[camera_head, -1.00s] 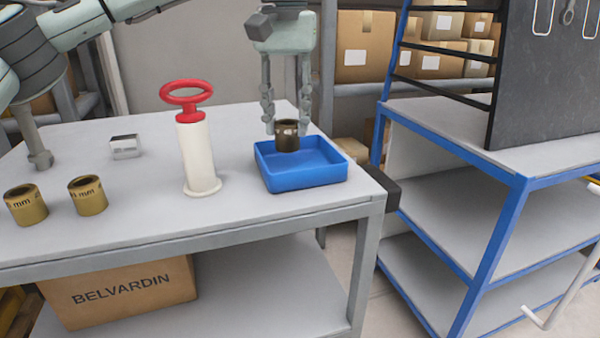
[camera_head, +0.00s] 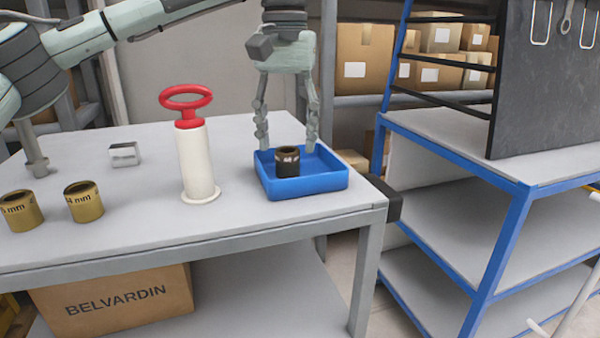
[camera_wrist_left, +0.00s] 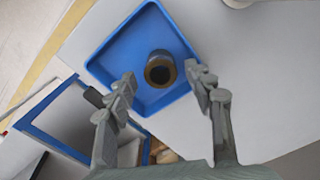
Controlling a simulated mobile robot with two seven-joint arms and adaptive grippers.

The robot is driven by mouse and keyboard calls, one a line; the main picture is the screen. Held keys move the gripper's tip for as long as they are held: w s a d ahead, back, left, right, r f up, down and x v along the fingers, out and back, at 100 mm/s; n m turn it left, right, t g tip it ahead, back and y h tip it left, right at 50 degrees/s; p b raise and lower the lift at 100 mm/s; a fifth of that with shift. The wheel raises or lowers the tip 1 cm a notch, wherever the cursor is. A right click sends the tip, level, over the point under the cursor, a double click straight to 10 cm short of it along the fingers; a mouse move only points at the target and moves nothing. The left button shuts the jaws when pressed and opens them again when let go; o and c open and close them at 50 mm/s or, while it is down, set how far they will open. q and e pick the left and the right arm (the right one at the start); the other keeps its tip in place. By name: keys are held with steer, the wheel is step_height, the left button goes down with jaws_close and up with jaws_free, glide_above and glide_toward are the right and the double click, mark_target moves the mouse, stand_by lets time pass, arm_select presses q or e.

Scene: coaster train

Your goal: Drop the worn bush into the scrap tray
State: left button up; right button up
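The worn bush (camera_head: 287,160) is a dark brown ring with a pale band of marking. It stands upright inside the blue scrap tray (camera_head: 305,186) at the right end of the bench. In the left wrist view the bush (camera_wrist_left: 160,70) shows inside the tray (camera_wrist_left: 112,58), its bore facing the camera. My left gripper (camera_head: 287,146) is open, its fingers spread on either side above the bush and apart from it. In the left wrist view the open fingers (camera_wrist_left: 163,79) have nothing between them that they touch. My right gripper is not in view.
A white cylinder with a red ring handle (camera_head: 195,160) stands left of the tray. Two brass bushes (camera_head: 20,211) (camera_head: 84,202) and a small metal block (camera_head: 125,154) are further left. A blue-framed shelf unit (camera_head: 505,235) stands to the right.

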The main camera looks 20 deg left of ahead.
arm_select(q)
step_height(320, 180, up, 12)
stand_by(0.7)
